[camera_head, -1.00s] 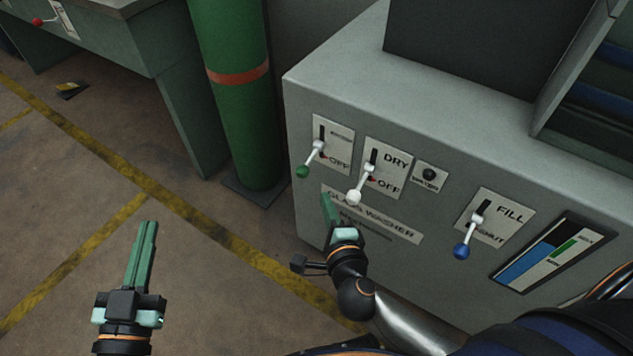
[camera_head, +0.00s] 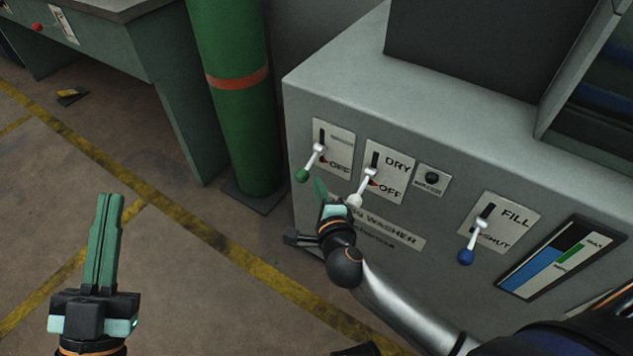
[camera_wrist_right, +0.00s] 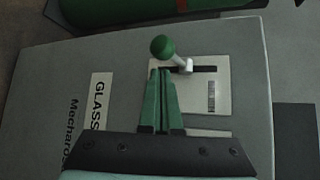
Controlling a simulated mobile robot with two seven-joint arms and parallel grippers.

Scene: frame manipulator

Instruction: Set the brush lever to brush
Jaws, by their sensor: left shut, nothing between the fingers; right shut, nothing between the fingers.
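The lever with the green knob (camera_head: 303,175) is the leftmost on the grey washer panel. It hangs down at the OFF end of its slot; its plate's upper label is too blurred to read. The green knob (camera_wrist_right: 163,46) and its white stem also show in the right wrist view. My right gripper (camera_head: 320,184) is shut and empty, its tips just below and right of the knob. In the right wrist view the fingertips (camera_wrist_right: 160,72) are close to the knob; I cannot tell whether they touch. My left gripper (camera_head: 110,198) is shut and empty over the floor.
The white-knobbed DRY lever (camera_head: 355,201) is close to the right of my right gripper. A blue-knobbed FILL lever (camera_head: 466,257) and a level gauge (camera_head: 550,258) are further right. A green pillar (camera_head: 235,90) stands left of the washer (camera_head: 400,115). Open floor lies left.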

